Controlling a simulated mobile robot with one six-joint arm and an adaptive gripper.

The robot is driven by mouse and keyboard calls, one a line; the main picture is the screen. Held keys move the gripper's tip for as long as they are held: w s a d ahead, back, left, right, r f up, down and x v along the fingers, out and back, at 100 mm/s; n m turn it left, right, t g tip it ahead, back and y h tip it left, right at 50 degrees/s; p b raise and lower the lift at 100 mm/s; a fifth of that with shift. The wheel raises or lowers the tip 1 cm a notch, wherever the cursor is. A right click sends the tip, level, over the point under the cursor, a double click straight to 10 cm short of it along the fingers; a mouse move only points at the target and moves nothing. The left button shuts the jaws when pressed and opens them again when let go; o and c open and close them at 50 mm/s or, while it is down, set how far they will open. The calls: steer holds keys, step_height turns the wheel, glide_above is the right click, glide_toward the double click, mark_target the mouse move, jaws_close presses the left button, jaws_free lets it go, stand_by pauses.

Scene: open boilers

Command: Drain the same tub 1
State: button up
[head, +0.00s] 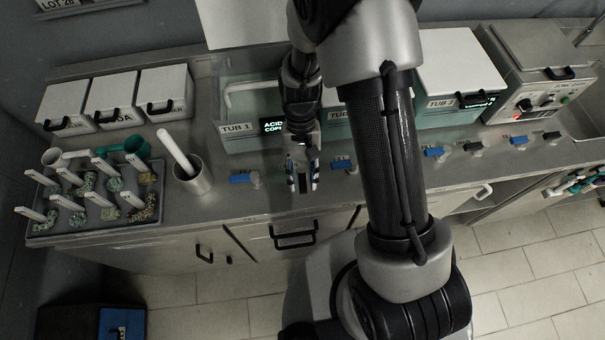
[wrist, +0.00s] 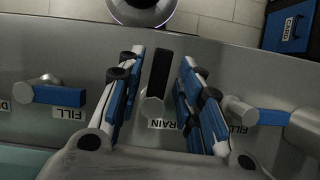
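Tub 1 stands at the left of the row in the head view, with its label "TUB 1" (head: 236,129) and a lit display reading "ACID COP…" on its front. My gripper (head: 303,184) points down at the counter in front of it. In the wrist view my gripper (wrist: 154,95) is open, its blue-padded fingers on either side of the black drain handle (wrist: 160,68). A gap shows on both sides of the handle, which points toward the counter's front edge. The "DRAIN" label is partly hidden by a finger. My arm covers part of tub 1 and tub 2.
Blue fill handles flank the drain valve, one at tub 1 (head: 241,179) and one nearer tub 2 (head: 342,164). A metal beaker (head: 194,180) and a tray of samples (head: 60,227) stand to the left. More valves (head: 474,147) line the counter to the right.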

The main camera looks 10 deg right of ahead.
steer(key=shift+r, duration=0.1)
steer(key=v, duration=1.2)
stand_by(0.4)
steer(key=s+d+r+t+b, duration=0.2)
steer(key=s+d+r+t, duration=0.15)
steer(key=r, duration=0.65)
steer(key=s+d+r+t+b, duration=0.1)
steer(key=s+r+t, duration=0.1)
steer(key=s, duration=0.4)
steer(key=s+d+r+n+t+b, duration=0.1)
steer(key=s+d+r+t, duration=0.1)
steer(key=s, duration=0.4)
steer(key=shift+t+h, duration=0.3)
steer(key=shift+t, duration=0.55)
stand_by(3.2)
